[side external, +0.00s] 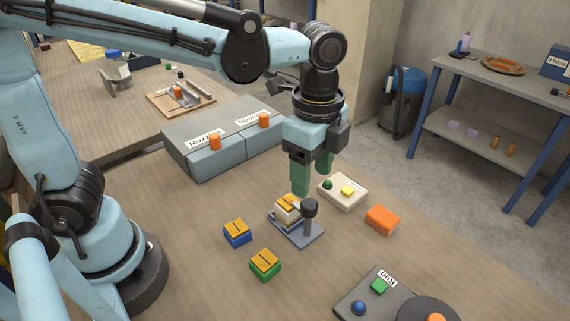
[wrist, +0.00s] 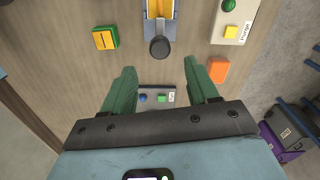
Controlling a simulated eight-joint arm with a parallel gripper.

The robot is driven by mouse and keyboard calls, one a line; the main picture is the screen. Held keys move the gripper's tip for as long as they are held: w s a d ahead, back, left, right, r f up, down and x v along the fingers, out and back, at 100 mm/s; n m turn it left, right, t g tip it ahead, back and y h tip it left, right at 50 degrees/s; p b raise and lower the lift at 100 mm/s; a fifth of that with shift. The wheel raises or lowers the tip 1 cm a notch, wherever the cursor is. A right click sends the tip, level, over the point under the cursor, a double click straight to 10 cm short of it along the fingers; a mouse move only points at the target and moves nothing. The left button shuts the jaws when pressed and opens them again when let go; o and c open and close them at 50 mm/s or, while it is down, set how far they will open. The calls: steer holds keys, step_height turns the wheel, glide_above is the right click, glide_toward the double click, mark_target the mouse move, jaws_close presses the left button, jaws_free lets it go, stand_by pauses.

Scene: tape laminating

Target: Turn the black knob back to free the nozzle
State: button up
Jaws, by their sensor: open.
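The black knob (side external: 309,207) stands upright on a short post at the front of a small grey base plate (side external: 304,237). Behind it on the plate is a white block with an orange top (side external: 288,203), which I take for the nozzle in its holder. My gripper (side external: 301,188) points down above the fixture, its green fingers apart and empty. In the wrist view the knob (wrist: 160,47) lies just beyond the gap between my fingertips (wrist: 160,68). The orange-topped piece (wrist: 159,8) is cut off by the top edge.
A blue block (side external: 237,234) and a green block (side external: 265,264), both orange-topped, sit front-left. A white box with a yellow button (side external: 347,191) and an orange block (side external: 382,219) stand right. A Run panel (side external: 362,307) is in front. A grey labelled drawer unit (side external: 220,160) stands behind.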

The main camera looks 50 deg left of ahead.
mark_target(310, 203)
steer(key=shift+f, duration=3.2)
steer(key=shift+c, duration=0.2)
steer(key=c, duration=1)
